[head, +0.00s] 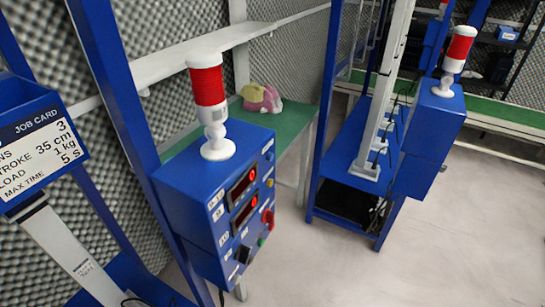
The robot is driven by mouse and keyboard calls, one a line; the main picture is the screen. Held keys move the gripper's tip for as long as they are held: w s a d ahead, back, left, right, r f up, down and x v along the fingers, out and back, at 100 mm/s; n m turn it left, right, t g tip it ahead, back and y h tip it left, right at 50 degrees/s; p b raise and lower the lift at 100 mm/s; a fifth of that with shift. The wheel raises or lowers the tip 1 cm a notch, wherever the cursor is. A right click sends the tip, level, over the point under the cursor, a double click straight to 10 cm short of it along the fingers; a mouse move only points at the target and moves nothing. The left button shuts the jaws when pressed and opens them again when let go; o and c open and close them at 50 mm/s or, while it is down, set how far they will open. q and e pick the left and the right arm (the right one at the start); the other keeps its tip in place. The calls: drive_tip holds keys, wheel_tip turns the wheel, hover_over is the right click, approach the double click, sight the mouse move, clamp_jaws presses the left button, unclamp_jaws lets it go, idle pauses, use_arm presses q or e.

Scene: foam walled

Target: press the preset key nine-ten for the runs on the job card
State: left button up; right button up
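The job card (42,150) is a white panel in a blue frame at the left edge. It reads runs 3, stroke 35 cm, load 1 kg, max time 5 s; its left edge is cut off. A blue control box (200,205) stands in the middle, with a red and white signal lamp (208,90) on top. Its panel has two red-lit displays (242,185), a red knob (268,218), a green button (262,241), a black part (243,254) and small white labels. I cannot read a nine-ten key for certain. Neither gripper is in view.
A second blue box (432,125) with a lamp (458,50) stands at the right, beside a blue frame (330,110). A green bench (290,125) behind holds a yellow and pink object (262,98). Grey foam walls stand behind. Pale floor (450,240) is clear at lower right.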

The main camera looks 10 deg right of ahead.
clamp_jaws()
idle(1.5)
